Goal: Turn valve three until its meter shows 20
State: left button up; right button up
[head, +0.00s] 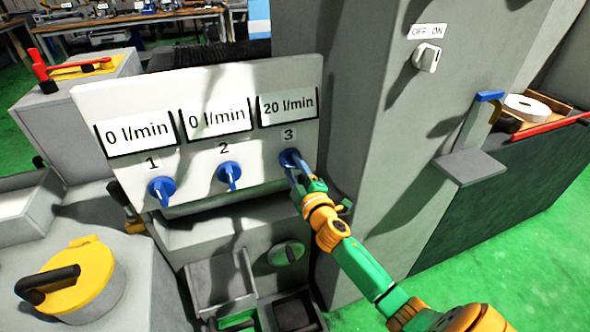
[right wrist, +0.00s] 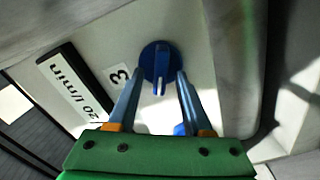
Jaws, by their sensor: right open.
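Valve three (head: 289,157) is a round blue knob with a raised grip bar, under the label 3 on a pale panel (head: 205,145). Its meter (head: 287,105) reads 20 l/min. My right gripper (head: 294,168) is at this valve in the head view. In the right wrist view valve three (right wrist: 160,65) shows between and just beyond the fingertips of the open right gripper (right wrist: 157,78); I cannot tell whether a finger touches it. Valve one (head: 161,188) and valve two (head: 229,174) are blue knobs whose meters read 0 l/min. My left gripper is not in view.
A column with an OFF/ON switch (head: 427,57) stands right of the panel. A grey ledge (head: 470,167) with a blue-topped hook juts out at the right. A yellow round lid (head: 75,283) with a black handle is at lower left.

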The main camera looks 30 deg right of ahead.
jog(key=v, duration=0.7)
jog(key=shift+f, duration=0.1)
jog(key=s+a+f+m+g+y+p, duration=0.15)
jog(key=s+f+g, duration=0.3)
jog(key=f, duration=0.75)
jog(key=s+a+f+m+g+y+p, duration=0.1)
jog(key=s+a+f+m+g+p, duration=0.3)
jog(key=f, duration=0.8)
jog(key=s+a+f+g, duration=0.2)
jog(key=s+f, duration=0.2)
jog(key=s, duration=0.5)
jog(key=s+a+f+m+g+y, duration=0.1)
jog(key=s+f, duration=0.4)
jog(key=s, duration=0.5)
jog(key=s+a+f+m+g+y, duration=0.1)
jog(key=s+a+f+g, duration=0.2)
jog(key=s, duration=0.6)
notch_tip(320, 180, down, 2)
jog(key=shift+s+f+g, duration=0.1)
jog(key=shift+s+g, duration=0.15)
jog(key=shift+g, duration=0.7)
